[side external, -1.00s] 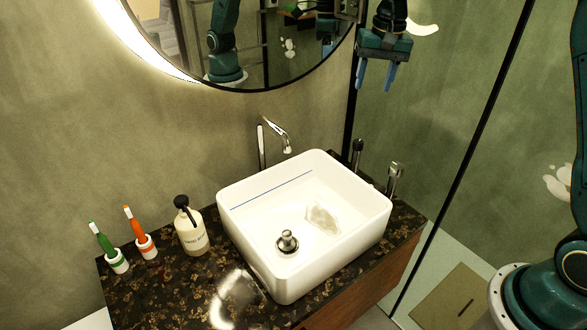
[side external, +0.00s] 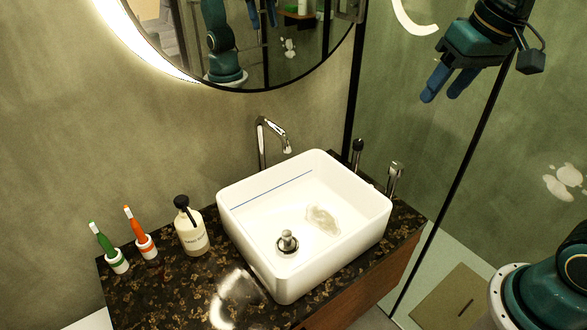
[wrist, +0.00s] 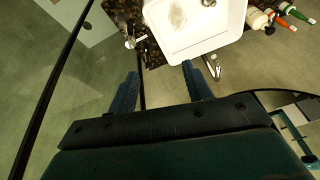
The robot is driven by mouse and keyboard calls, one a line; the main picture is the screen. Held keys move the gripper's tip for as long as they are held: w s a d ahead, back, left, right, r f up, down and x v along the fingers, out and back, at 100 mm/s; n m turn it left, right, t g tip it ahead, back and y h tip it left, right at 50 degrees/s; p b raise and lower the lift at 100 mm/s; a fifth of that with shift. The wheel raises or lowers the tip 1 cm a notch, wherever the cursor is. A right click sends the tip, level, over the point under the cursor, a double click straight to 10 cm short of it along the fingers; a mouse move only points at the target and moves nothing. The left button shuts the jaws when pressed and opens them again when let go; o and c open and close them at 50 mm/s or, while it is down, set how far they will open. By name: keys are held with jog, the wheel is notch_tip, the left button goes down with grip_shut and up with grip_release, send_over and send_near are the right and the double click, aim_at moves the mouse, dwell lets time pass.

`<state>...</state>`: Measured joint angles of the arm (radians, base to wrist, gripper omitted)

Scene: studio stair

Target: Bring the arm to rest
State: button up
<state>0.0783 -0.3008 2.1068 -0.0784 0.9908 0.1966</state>
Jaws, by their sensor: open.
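My gripper (side external: 449,82) is at the upper right of the side external view, high above and to the right of the sink. Its two blue fingers point down and to the left, apart and empty. In the wrist view the open fingers (wrist: 163,88) stand on either side of a clear gap, with the sink and counter beyond them. Nothing touches the fingers.
A white basin (side external: 238,246) sits on a dark speckled counter (side external: 150,295) below a round mirror (side external: 290,60). A tap (side external: 262,145), a soap bottle (side external: 191,228), a green toothbrush (side external: 102,240) and an orange toothbrush (side external: 135,225) stand around it. Open air surrounds my gripper.

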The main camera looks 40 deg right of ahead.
jog(key=s+a+f+n+t, duration=0.1)
jog(key=s+f, duration=0.3)
jog(key=s, duration=0.8)
jog(key=shift+n+t, duration=0.3)
jog(key=shift+n, duration=0.4)
